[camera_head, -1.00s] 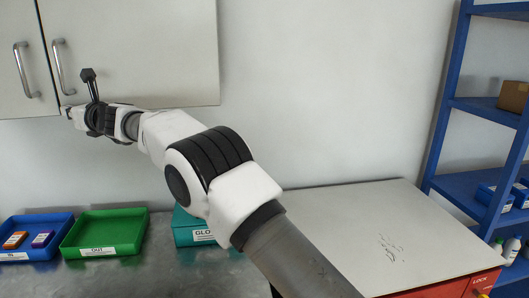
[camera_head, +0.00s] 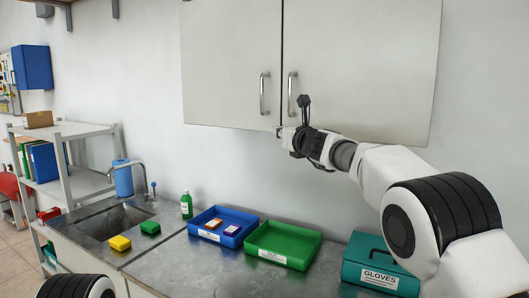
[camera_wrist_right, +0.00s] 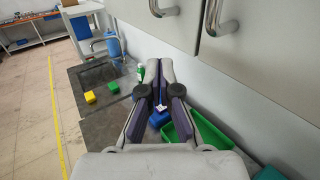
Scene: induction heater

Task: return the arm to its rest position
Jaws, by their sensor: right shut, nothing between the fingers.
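My right arm comes in from the right in the head view, raised in front of the wall cabinet (camera_head: 355,60). My right gripper (camera_head: 278,131) points left, just below the lower edge of the cabinet doors in the picture. It is small there. In the right wrist view the right gripper (camera_wrist_right: 158,68) shows its two fingers brought together, with nothing held. Part of my left arm shows at the bottom left of the head view; its gripper is out of view.
Two door handles (camera_head: 264,95) are close by the right gripper. Below, the counter holds a blue tray (camera_head: 245,222) with small boxes, an empty green tray (camera_head: 309,250), a teal gloves box (camera_head: 350,262) and a sink (camera_head: 112,222). A shelf rack (camera_head: 88,128) stands left.

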